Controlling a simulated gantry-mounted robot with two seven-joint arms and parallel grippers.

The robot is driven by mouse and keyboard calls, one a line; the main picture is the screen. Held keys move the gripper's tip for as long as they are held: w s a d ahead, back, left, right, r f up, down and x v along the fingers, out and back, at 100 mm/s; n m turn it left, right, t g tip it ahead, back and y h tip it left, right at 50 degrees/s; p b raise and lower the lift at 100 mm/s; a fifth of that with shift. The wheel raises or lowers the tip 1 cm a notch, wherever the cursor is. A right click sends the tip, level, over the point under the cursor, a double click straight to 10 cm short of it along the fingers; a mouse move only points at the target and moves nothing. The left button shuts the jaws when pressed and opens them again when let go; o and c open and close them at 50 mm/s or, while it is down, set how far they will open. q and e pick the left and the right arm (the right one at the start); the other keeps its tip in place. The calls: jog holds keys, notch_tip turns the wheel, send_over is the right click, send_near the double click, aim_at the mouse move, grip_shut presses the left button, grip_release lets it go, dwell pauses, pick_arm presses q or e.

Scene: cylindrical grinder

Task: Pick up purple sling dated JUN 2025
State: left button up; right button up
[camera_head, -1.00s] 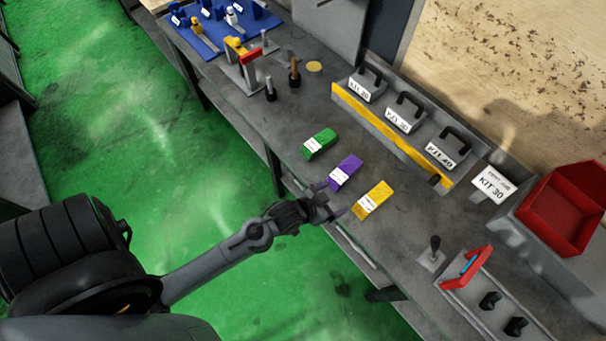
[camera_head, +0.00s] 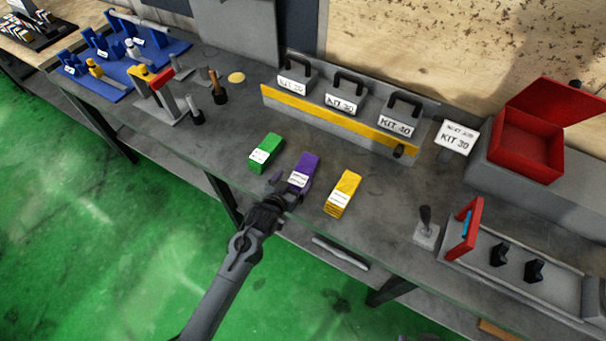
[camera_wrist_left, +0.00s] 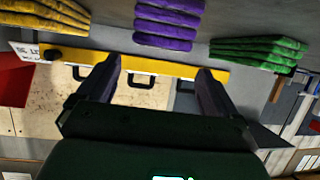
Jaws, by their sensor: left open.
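The purple sling (camera_head: 305,168) lies folded on the grey workbench with a white tag at its near end; the tag's date is too small to read. It lies between a green sling (camera_head: 266,151) and a yellow sling (camera_head: 343,192). My left gripper (camera_head: 287,185) is open and empty at the near end of the purple sling, by the bench's front edge. In the left wrist view the purple sling (camera_wrist_left: 168,24) shows as stacked folds, ahead of the gap between the two fingers and not gripped. My right gripper is not seen.
An open red box (camera_head: 525,147) is at the right. A small lever (camera_head: 426,225) and a red holder (camera_head: 463,232) stand right of the slings. Posts (camera_head: 195,106) stand left. Bare bench lies around the slings.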

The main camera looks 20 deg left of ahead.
aim_at(303, 171)
pick_arm(q)
jog(key=shift+f+b+x, duration=0.15)
jog(key=shift+b+x, duration=0.15)
jog(key=shift+x, duration=1.25)
jog(key=shift+f+b+x, duration=0.2)
jog(key=shift+b+x, duration=0.05)
jog(key=shift+x, duration=1.35)
jog(key=shift+s+d, duration=0.15)
jog(key=shift+s, duration=0.05)
jog(key=shift+c, duration=0.2)
jog(key=c, duration=1.2)
jog(key=shift+c, duration=0.2)
jog(key=shift+r, duration=0.15)
